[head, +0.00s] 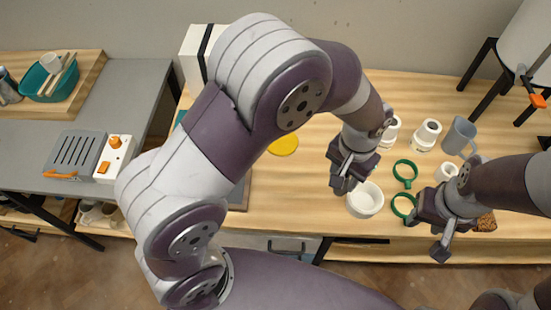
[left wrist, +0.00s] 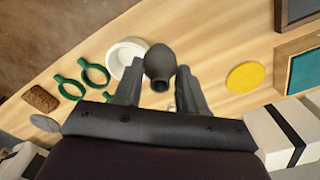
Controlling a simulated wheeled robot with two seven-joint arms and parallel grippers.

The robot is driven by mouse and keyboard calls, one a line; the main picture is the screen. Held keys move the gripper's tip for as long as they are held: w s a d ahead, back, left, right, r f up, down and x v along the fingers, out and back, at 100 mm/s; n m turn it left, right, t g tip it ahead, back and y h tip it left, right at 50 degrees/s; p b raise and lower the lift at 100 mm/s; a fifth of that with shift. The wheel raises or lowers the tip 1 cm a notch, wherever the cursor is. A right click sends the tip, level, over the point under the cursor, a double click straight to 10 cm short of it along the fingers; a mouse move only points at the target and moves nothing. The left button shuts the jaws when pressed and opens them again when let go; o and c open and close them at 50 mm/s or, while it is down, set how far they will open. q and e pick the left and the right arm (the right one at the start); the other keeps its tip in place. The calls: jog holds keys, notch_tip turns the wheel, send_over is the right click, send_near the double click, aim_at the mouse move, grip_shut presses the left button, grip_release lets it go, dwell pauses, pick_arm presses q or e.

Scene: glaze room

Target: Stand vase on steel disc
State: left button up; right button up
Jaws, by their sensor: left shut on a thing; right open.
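The vase (left wrist: 160,66) is small, dark grey and round-bodied, with a narrower dark end facing the left wrist camera. My left gripper (left wrist: 158,88) is shut on it. In the head view my left gripper (head: 347,184) is over the table beside a white bowl (head: 365,199), and I cannot make out the vase there. A flat grey round thing (left wrist: 45,122) at the lower left of the left wrist view may be the steel disc; I cannot be sure. My right gripper (head: 426,234) is open and empty near the table's front edge.
Two green ring-shaped tools (head: 405,172) lie right of the bowl. White cups (head: 427,134) and a grey-blue mug (head: 460,136) stand behind. A yellow disc (head: 283,144) lies to the left. A brown sponge-like block (left wrist: 40,98) is near my right arm.

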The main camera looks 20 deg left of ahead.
pick_arm(q)
jog(key=shift+a, duration=0.35)
jog(key=a+f, duration=0.3)
jog(key=a+f+p, duration=0.1)
jog(key=a+f, duration=0.3)
jog(key=a+f+p, duration=0.1)
jog(key=a+f, duration=0.2)
jog(key=shift+w+a+f, duration=0.15)
jog(key=shift+w+a, duration=0.2)
jog(key=shift+a, duration=0.05)
jog(key=shift+w+f, duration=0.2)
jog(key=shift+f, duration=0.05)
pick_arm(e)
jog(key=shift+s+d+r, duration=0.1)
jog(key=shift+s+r, duration=0.05)
jog(key=shift+r, duration=0.45)
jog(key=shift+s+d+r, duration=0.1)
jog(key=shift+s+r, duration=0.05)
jog(key=shift+r, duration=0.45)
pick_arm(q)
jog(key=shift+f, duration=0.1)
pick_arm(e)
jog(key=shift+f, duration=0.1)
pick_arm(q)
jog(key=o, duration=0.9)
